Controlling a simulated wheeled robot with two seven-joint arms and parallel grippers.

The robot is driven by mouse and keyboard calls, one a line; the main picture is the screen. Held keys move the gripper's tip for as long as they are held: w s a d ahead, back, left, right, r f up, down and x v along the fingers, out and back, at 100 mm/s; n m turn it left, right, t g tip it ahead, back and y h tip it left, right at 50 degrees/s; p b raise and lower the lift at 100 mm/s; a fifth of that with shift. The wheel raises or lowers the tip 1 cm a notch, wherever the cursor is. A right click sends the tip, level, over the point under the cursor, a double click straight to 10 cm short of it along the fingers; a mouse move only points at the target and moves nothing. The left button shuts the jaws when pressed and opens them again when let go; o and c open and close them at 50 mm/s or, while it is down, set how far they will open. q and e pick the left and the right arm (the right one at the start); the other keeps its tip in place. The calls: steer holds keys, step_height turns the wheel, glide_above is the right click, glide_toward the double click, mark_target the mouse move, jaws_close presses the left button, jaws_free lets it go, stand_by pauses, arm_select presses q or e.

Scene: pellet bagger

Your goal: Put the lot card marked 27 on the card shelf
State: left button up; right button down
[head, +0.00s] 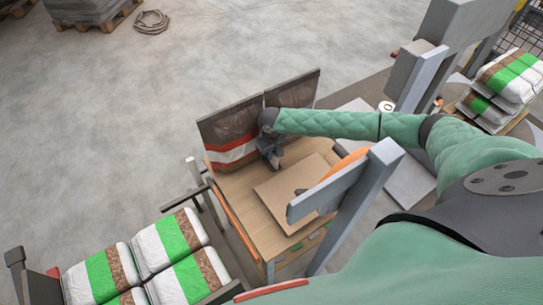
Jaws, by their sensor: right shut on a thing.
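My right gripper (275,164) reaches in from the right over the wooden table (238,184). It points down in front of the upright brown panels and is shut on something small. I cannot make out what it holds or any number on it. No lot card marked 27 can be picked out, and I cannot tell which part is the card shelf. My left gripper is out of view.
Two upright brown panels (291,95) stand at the table's back, the left one with a red and white band (232,153). A flat cardboard sheet (284,192) lies on the table. A grey post (362,200) stands in front. Green-white bags (168,245) are stacked lower left.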

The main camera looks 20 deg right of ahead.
stand_by(0.3)
steer(key=c, duration=1.8)
jaws_free()
steer(key=shift+f, duration=0.1)
steer(key=shift+c, duration=0.2)
steer(key=o, duration=0.3)
steer(key=shift+o, duration=0.2)
